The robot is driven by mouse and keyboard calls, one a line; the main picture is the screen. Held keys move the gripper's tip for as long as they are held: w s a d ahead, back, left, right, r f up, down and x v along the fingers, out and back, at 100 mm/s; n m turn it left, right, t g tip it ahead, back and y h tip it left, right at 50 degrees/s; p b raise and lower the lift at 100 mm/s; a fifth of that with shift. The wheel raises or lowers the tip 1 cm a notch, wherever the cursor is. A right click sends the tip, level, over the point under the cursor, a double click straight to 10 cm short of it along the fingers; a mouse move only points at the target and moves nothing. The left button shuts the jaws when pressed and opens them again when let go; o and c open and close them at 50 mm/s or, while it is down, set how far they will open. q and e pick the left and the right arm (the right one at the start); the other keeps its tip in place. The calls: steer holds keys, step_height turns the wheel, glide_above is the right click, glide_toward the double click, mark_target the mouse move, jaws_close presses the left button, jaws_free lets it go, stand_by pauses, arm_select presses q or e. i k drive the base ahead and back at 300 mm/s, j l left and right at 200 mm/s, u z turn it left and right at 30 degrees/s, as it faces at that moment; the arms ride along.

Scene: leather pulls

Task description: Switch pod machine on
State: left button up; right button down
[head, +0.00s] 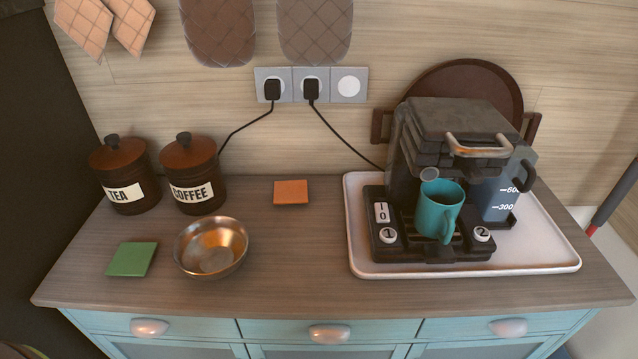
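The dark pod machine (445,175) stands on a white tray (545,262) at the right of the counter. A white rocker switch (381,213) marked I and O is on the left of its base. Two round buttons marked 1 (388,235) and 2 (482,234) are at its front. A teal mug (440,212) stands on its drip area, under the spout. A water container (495,195) with 300 and 600 marks is at its right side. I cannot tell whether the switch is on. Neither gripper is in view.
Wall sockets (348,86) hold two plugs; one cord runs to the machine. Tea (123,172) and coffee (193,172) canisters, a metal bowl (212,248), a green square (132,259) and an orange square (291,192) are on the left and middle counter.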

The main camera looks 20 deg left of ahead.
mark_target(381, 214)
steer(key=j, duration=1.25)
